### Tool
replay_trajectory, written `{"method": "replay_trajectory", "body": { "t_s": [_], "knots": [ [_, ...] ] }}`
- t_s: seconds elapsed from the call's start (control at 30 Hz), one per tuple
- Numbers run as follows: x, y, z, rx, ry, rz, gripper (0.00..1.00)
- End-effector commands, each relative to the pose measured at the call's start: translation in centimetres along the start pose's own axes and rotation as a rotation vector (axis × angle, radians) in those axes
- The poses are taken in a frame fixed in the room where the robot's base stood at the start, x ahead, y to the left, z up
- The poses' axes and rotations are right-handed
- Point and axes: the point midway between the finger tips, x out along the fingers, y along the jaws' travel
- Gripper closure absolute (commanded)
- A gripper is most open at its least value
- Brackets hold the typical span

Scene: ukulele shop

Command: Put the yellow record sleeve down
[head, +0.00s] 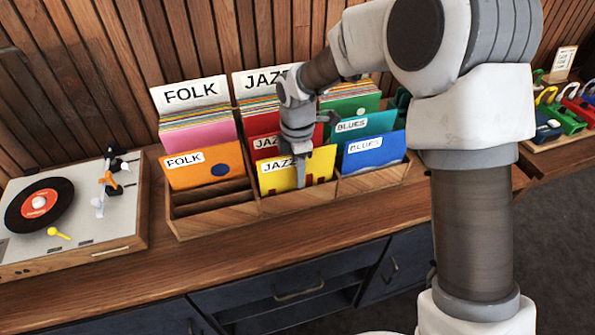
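The yellow record sleeve (278,179) has a JAZZ label and red shapes along its lower edge. It stands in the front of the middle section of the wooden record bin (215,221), leaning back slightly, its bottom behind the bin's front wall. My gripper (301,173) points down at the sleeve's upper right part. One finger lies in front of the yellow face. The other finger is hidden, so I cannot tell whether the fingers press on the sleeve.
An orange FOLK sleeve (222,168) stands left and a blue BLUES sleeve (373,152) right. A red JAZZ sleeve (261,128) is behind. A turntable (118,222) sits at the left. Bare counter (190,262) runs in front of the bin. Colourful items on a rack (560,132) stand right.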

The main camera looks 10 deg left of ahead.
Motion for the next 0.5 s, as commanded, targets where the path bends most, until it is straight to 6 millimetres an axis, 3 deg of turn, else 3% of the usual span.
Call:
{"method": "replay_trajectory", "body": {
  "t_s": [0.5],
  "knots": [
    [-10.3,0.1,0.0,0.0,0.0,0.005,0.64]
  ]
}}
